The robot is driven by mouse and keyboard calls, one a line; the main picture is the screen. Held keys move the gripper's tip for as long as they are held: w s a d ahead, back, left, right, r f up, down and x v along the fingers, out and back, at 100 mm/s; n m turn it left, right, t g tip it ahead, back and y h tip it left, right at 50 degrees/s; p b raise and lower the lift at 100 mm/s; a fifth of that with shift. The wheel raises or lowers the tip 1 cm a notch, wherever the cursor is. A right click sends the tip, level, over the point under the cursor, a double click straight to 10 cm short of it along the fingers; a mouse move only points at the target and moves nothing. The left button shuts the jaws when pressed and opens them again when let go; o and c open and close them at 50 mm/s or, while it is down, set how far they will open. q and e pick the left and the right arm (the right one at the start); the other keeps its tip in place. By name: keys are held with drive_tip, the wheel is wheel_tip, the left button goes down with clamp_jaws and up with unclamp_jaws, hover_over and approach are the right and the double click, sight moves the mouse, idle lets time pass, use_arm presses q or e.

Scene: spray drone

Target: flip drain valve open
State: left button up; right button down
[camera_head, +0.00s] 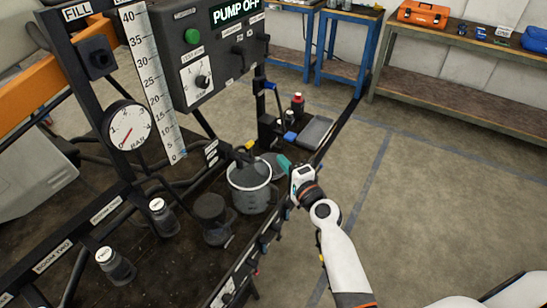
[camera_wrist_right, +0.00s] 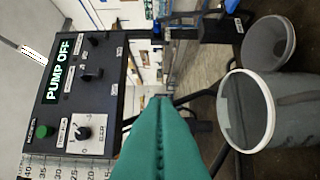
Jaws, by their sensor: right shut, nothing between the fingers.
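My right gripper (camera_head: 284,162) reaches in from the lower right, beside the rig's bench. Its teal fingers (camera_wrist_right: 160,135) are shut and empty in the wrist view. I cannot tell for certain which part is the drain valve. Blue lever-like parts show on the rig: one (camera_head: 270,86) on the post right of the control box and one (camera_head: 290,136) lower, beyond my gripper. A grey measuring jug (camera_head: 252,199) stands left of my gripper, under a black spout; its open rim faces the wrist camera (camera_wrist_right: 272,110). My left gripper is out of view.
The control box (camera_head: 205,50) reads PUMP OFF; it also shows in the wrist view (camera_wrist_right: 80,100). A pressure gauge (camera_head: 130,125), ruled scale (camera_head: 150,80) and capped bottles (camera_head: 162,217) are at left. A second cup (camera_wrist_right: 270,43) is near the jug. Floor at right is clear.

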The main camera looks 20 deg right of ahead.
drive_tip(key=w+a, duration=0.1)
drive_tip(key=w, duration=0.8)
drive_tip(key=a, duration=0.1)
drive_tip(key=s+a+p, duration=0.1)
drive_tip(key=s+a, duration=0.1)
drive_tip(key=a, duration=0.1)
drive_tip(key=shift+d, duration=0.1)
